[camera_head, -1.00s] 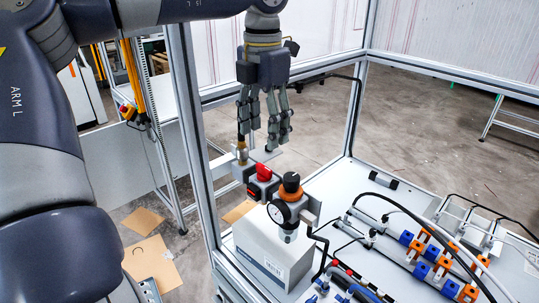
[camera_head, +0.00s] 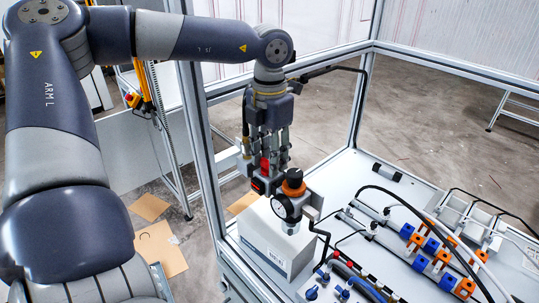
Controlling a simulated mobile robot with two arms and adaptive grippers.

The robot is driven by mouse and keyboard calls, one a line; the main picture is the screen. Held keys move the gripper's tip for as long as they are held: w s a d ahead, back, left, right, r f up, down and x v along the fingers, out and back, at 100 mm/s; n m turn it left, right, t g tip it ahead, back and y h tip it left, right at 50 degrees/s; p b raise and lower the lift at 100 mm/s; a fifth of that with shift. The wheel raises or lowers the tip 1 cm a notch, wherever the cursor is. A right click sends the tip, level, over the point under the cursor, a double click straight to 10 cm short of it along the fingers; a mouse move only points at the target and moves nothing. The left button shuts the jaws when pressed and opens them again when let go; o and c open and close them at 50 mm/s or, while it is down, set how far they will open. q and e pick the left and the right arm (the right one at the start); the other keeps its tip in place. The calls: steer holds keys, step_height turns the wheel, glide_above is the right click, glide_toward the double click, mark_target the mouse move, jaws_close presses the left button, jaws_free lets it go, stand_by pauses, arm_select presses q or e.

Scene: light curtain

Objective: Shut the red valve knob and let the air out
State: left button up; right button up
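The red valve knob (camera_head: 265,164) sits on a dark valve body (camera_head: 262,184), left of the black-and-orange regulator knob (camera_head: 293,180) and a round gauge (camera_head: 283,207). My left gripper (camera_head: 268,162) points down at the red knob. Its fingers are on either side of the knob, and a strip of red shows between them. The fingers hide most of the knob, and I cannot tell whether they press on it. My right gripper is not in view.
A white-grey box (camera_head: 270,247) stands under the valve unit. Aluminium frame posts (camera_head: 203,150) rise close to my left arm. Blue and orange fittings (camera_head: 430,246) with black hoses lie on the white panel at right.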

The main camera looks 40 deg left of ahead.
arm_select(q)
steer(key=shift+c, duration=1)
steer(key=shift+f+m+b, duration=0.1)
steer(key=shift+m+b, duration=0.3)
steer(key=shift+b, duration=0.1)
steer(key=m+b, duration=0.2)
steer(key=shift+m, duration=0.4)
steer(key=m+b, duration=0.2)
steer(key=m, duration=0.1)
steer(key=shift+m, duration=0.3)
steer(key=m, duration=0.2)
steer(key=shift+s+d+m+b, duration=0.1)
steer(key=shift+m+b, duration=0.25)
steer(key=shift+m, duration=0.05)
steer(key=m, duration=0.2)
steer(key=shift+m, duration=0.3)
steer(key=m, duration=0.5)
steer(key=shift+s+r, duration=0.1)
steer(key=shift+r, duration=0.1)
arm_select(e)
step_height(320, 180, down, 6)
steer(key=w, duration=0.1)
arm_select(q)
steer(key=shift+m, duration=0.3)
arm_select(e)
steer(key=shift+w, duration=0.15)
